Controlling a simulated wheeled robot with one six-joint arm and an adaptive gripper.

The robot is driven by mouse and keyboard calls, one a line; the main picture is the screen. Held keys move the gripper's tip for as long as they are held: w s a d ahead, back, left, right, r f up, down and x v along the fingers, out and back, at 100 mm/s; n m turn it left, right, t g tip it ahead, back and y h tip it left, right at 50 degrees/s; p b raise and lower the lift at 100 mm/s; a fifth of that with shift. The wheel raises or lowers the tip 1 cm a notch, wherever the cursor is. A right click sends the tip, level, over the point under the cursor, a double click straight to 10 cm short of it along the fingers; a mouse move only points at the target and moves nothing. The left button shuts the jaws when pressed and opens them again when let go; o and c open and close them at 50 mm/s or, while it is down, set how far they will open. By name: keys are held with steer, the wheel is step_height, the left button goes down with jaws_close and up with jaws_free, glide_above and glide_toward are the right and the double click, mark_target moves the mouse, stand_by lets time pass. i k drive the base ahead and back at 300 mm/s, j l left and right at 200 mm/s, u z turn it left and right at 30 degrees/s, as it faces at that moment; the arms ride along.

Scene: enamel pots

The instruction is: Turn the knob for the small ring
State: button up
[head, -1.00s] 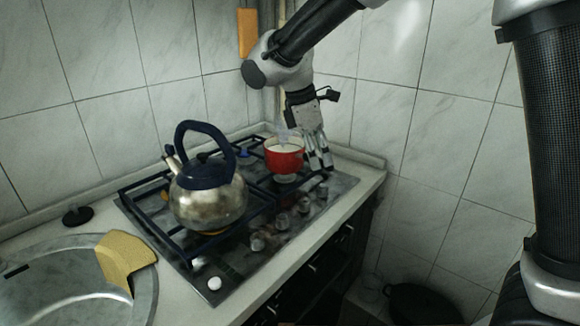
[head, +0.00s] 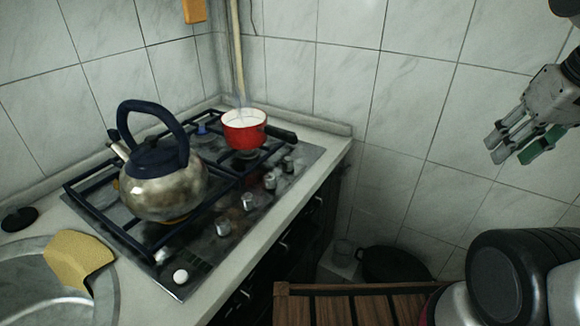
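The stove (head: 205,255) has a row of several grey knobs along its right edge: a near one (head: 222,226), then others (head: 248,202), (head: 270,181) and a far one (head: 288,163). A white round knob or button (head: 180,276) sits at the near corner. A red pot (head: 243,135) with white contents and a black handle stands at the back, steaming. A steel kettle (head: 165,190) hides much of the left burners. I cannot tell which ring is the small one. My gripper (head: 511,155) is at the right, far from the knobs, its fingers apart and empty.
A sink (head: 35,295) with a yellow cloth (head: 76,260) lies at the left, beside a black disc (head: 19,219). A slatted wooden surface (head: 350,307) is at the bottom. A dark pot (head: 395,264) sits low in the corner.

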mark_target(269, 184)
steer(key=k+j+z, duration=0.15)
steer(key=k+j+u, duration=0.15)
steer(key=k+j, duration=0.2)
steer(key=k, duration=0.2)
steer(key=k+j+u, duration=0.2)
steer(key=k+j, duration=0.25)
steer(key=k, duration=0.1)
